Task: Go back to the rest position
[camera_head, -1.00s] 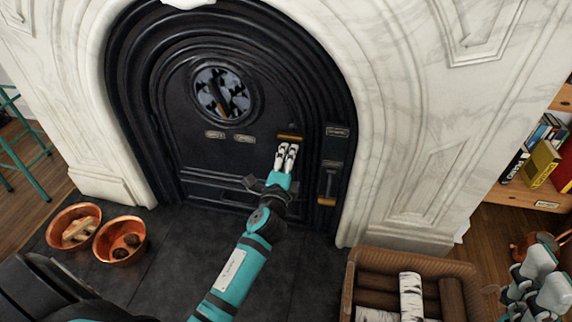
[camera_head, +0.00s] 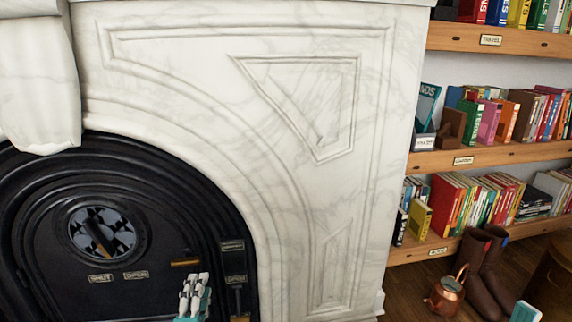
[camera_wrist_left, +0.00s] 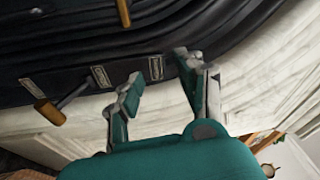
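My left gripper (camera_head: 193,285) shows at the bottom of the head view, in front of the black fireplace door (camera_head: 62,255). It appears just below the door's amber handle (camera_head: 186,262). The left wrist view shows its two fingers (camera_wrist_left: 160,85) spread apart with nothing between them. The same view shows an amber-tipped lever (camera_wrist_left: 48,112) on the black front, clear of the fingers. A small teal part (camera_head: 525,312) at the bottom right edge of the head view looks like my right arm or gripper. Its fingers cannot be made out.
The white marble surround (camera_head: 290,150) frames the arched black front. Bookshelves (camera_head: 490,157) full of books stand on the right. A copper kettle (camera_head: 447,292) and brown boots (camera_head: 485,270) stand on the wooden floor below them.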

